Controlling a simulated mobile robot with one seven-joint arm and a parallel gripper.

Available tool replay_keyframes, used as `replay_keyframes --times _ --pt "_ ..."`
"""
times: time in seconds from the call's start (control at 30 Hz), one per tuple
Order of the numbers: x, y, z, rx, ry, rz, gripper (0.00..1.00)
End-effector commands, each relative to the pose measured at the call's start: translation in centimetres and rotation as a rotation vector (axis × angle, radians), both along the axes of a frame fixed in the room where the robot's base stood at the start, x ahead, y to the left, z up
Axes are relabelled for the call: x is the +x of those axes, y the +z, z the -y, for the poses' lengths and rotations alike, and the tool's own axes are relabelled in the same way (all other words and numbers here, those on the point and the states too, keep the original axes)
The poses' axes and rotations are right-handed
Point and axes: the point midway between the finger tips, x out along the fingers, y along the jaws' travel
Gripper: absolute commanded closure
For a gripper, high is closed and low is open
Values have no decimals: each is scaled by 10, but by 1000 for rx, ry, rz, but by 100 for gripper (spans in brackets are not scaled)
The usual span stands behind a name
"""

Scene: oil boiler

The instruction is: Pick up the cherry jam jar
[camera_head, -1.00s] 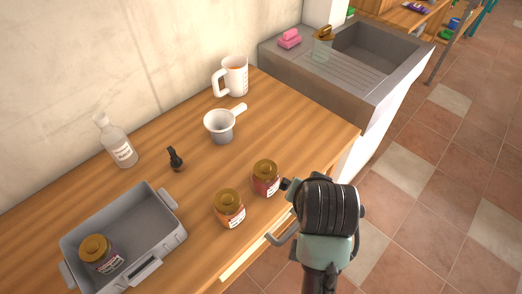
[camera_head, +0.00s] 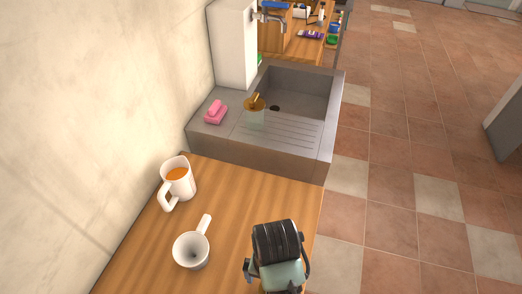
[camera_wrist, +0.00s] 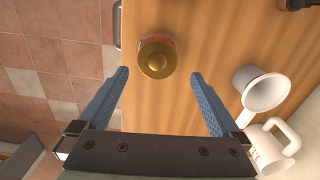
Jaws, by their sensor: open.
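In the wrist view a jar (camera_wrist: 157,58) with a round gold lid is seen from above, with a thin band of red below the lid. It stands on the wooden counter (camera_wrist: 215,35) near the front edge. My gripper (camera_wrist: 158,76) is open, with its two blue fingertips apart on either side of the jar's near side. The jar is not held. Its label is hidden, so I cannot read which jam it is. In the head view the jar is out of sight, and my wrist covers the lower middle.
A white handled cup (camera_head: 191,250) and a white jug (camera_head: 177,183) with orange-brown contents stand on the counter. Beyond is a grey sink (camera_head: 298,92) with a pink sponge (camera_head: 215,112) and a gold-topped glass item (camera_head: 254,108). Tiled floor (camera_head: 420,120) lies to the right.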

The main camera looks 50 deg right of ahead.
Motion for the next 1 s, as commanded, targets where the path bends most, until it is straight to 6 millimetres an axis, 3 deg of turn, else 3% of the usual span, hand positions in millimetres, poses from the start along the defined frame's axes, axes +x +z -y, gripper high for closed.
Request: replay_keyframes --times 0.1,0.3,0.53,0.8,1.0 --pt "-1 -25 -1 4 0 -4 0" --pt "-1 -56 0 1 1 -2 0" --pt "-1 -71 0 0 0 -1 0" --pt "-2 -109 -1 0 0 0 0" --pt "-1 -115 -1 -2 0 2 0"
